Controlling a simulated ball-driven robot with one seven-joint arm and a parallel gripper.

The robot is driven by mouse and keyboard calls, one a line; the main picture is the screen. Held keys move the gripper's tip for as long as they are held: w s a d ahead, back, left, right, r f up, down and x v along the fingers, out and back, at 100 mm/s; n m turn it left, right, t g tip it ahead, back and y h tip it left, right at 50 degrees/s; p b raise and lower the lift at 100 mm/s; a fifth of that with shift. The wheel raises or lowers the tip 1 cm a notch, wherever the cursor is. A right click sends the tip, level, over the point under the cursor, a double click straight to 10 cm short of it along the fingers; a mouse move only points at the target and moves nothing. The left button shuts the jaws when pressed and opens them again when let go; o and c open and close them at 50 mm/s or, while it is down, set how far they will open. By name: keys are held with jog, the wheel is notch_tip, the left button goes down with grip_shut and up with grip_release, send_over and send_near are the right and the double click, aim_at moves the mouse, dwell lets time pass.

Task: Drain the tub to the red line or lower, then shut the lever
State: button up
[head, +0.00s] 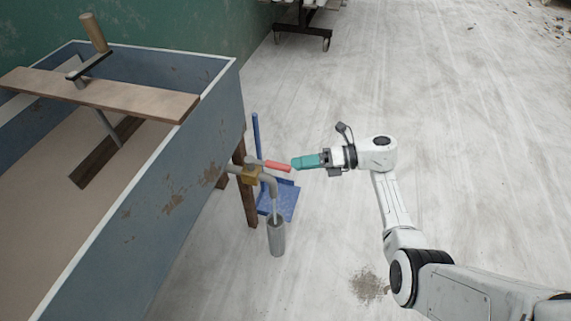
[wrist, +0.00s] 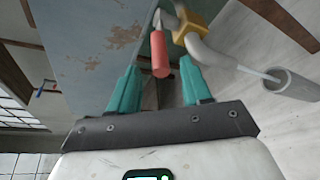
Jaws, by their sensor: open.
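The blue-grey tub (head: 190,140) stands at the left, holding flat tan contents (head: 45,180). I cannot make out a red line. A pipe with a brass valve (head: 250,175) leaves its side and bends down into a spout (head: 271,186). A thin pale stream runs from the spout into a grey cylinder (head: 276,238). The red lever (head: 279,166) sticks out from the valve, away from the tub. My gripper (head: 296,163) is open at the lever's free end. In the wrist view, the lever (wrist: 160,55) lies between the teal fingertips (wrist: 158,72), with gaps either side.
A plank (head: 130,98) with a wooden-handled crank (head: 92,35) spans the tub. A blue dustpan (head: 285,200) lies behind the cylinder, near the tub's wooden leg (head: 247,205). A wheeled stand (head: 303,30) is at the back. Floor to the right is mostly clear.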

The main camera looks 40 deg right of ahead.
jog(key=shift+v, duration=1.2)
